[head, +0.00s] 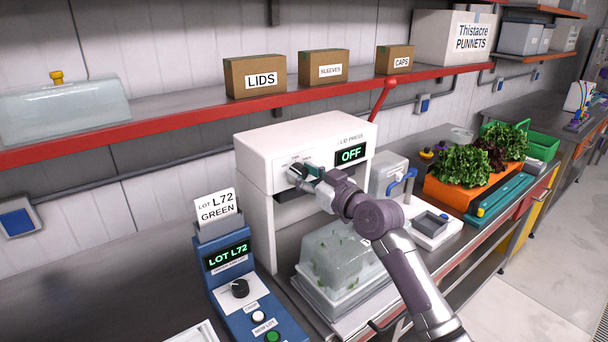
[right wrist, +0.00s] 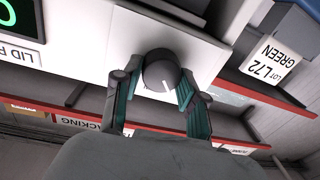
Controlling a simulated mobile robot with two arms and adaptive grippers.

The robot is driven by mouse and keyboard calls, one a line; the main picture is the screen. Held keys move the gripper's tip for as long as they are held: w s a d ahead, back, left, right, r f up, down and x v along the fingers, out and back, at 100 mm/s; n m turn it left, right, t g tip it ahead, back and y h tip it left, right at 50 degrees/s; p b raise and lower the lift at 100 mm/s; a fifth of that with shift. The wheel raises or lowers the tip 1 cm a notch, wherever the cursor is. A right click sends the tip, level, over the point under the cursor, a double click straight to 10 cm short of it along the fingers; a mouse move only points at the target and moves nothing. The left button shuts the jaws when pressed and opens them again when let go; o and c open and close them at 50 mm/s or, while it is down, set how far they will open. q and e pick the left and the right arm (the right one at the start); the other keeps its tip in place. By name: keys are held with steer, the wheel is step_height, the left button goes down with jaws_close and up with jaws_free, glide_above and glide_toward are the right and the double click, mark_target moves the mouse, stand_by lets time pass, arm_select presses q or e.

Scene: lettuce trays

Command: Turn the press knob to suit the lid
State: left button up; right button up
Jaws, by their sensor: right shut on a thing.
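The white lid press (head: 258,150) stands on the bench, and its display (head: 351,154) reads OFF in green. Its round dark knob (right wrist: 160,70) carries a white pointer line, seen in the right wrist view; the gripper partly covers it in the head view. My right gripper (right wrist: 158,84) is shut on the knob, one teal-padded finger on each side; it also shows at the press front in the head view (head: 305,174). A clear domed lid (head: 343,255) covers a tray with green leaves below the press. My left gripper is not in view.
A blue console (head: 241,285) showing LOT L72 stands left of the press, with a card (head: 217,211) reading LOT L72 GREEN. An orange crate (head: 446,193) of lettuce stands to the right. A red-edged shelf (head: 190,112) with boxes runs above.

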steer(key=m, duration=0.4)
steer(key=shift+p, duration=0.3)
steer(key=shift+w+d+m+t+p, duration=0.1)
steer(key=shift+m+t+p, duration=0.35)
steer(key=shift+m, duration=1.75)
steer(key=o, duration=1.1)
steer(key=shift+f, duration=0.1)
steer(key=shift+o, duration=0.2)
steer(key=v, duration=1.2)
